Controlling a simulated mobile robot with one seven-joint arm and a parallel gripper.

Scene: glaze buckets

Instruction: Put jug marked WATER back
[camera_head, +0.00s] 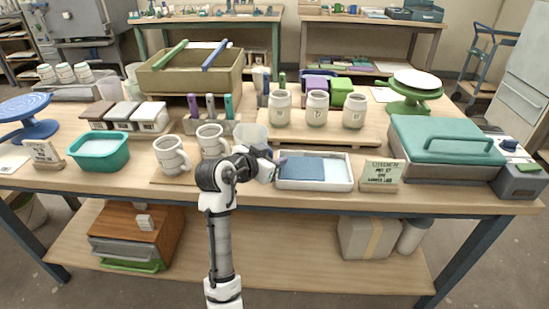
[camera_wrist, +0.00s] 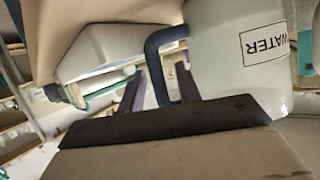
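The jug marked WATER (camera_wrist: 240,60) fills the right of the wrist view, a pale body with a black-framed label. Its blue-grey loop handle (camera_wrist: 152,62) points toward my gripper (camera_wrist: 160,88). The dark fingers stand on either side of the handle bar, one inside the loop, with gaps showing, so the gripper looks open around it. In the head view a pale translucent jug (camera_head: 249,134) stands behind my gripper (camera_head: 272,162), right of the mugs, its lower part hidden by my arm. Its label does not show there.
Close by are two mugs (camera_head: 172,156), a white tray with a blue sponge-like pad (camera_head: 315,186), and a small sign (camera_head: 381,176). Lidded jars (camera_head: 317,108) stand on a raised board behind. A teal tub (camera_head: 99,152) is at left, a teal-lidded case (camera_head: 446,150) at right.

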